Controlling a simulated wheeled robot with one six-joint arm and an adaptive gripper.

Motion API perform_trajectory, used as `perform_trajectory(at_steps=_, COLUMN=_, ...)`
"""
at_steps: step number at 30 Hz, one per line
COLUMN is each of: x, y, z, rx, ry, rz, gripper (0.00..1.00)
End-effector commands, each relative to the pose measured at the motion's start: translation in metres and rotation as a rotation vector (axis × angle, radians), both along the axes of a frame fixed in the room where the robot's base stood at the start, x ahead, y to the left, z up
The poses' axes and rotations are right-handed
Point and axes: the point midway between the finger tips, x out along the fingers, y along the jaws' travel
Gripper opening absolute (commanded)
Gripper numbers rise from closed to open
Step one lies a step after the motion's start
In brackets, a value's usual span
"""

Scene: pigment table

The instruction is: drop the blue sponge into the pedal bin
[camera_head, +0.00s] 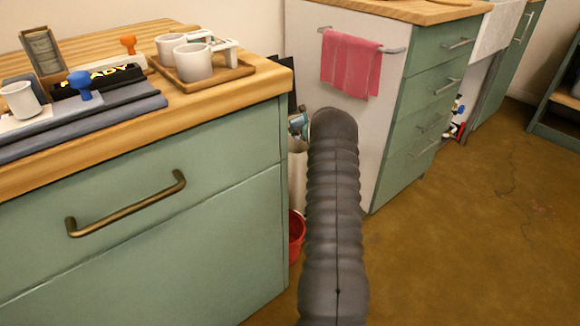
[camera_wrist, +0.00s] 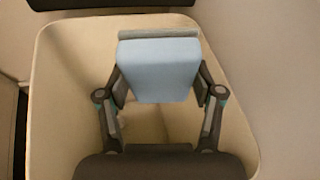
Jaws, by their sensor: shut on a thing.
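The blue sponge (camera_wrist: 158,68), a light blue block with a grey strip along its far edge, is between the fingers of my gripper (camera_wrist: 160,90) in the wrist view. My gripper is shut on it. Behind the sponge is the open inside of a cream-coloured container (camera_wrist: 62,90) with rounded corners, which looks like the pedal bin. The sponge appears over its opening; the height gap cannot be told. In the head view my arm hides the sponge and most of the gripper.
A green cabinet with a wooden top (camera_head: 150,215) stands close left of my arm. It carries a tray with white mugs (camera_head: 195,62). A red object (camera_head: 296,236) shows low beside the cabinet, partly hidden. A pink towel (camera_head: 350,62) hangs behind. The floor at right is clear.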

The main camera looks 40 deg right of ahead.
Motion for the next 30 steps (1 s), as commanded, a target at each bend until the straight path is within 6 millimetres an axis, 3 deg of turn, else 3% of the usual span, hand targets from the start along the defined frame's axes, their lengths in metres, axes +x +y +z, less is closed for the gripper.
perform_trajectory(at_steps=9, x=0.001, y=0.001, z=-0.003, rx=-0.001, ry=-0.001, rz=0.001, gripper=0.38)
perform_trajectory(at_steps=10, x=0.001, y=0.001, z=-0.003, rx=-0.001, ry=-0.001, rz=0.001, gripper=0.74)
perform_trajectory(at_steps=13, x=0.001, y=0.001, z=-0.003, rx=-0.001, ry=-0.001, rz=0.001, gripper=0.95)
perform_trajectory(at_steps=24, x=-0.001, y=0.001, z=-0.002, rx=-0.001, ry=-0.001, rz=0.001, gripper=0.95)
perform_trajectory(at_steps=30, x=-0.016, y=0.005, z=0.005, rx=0.001, ry=-0.001, rz=0.001, gripper=0.95)
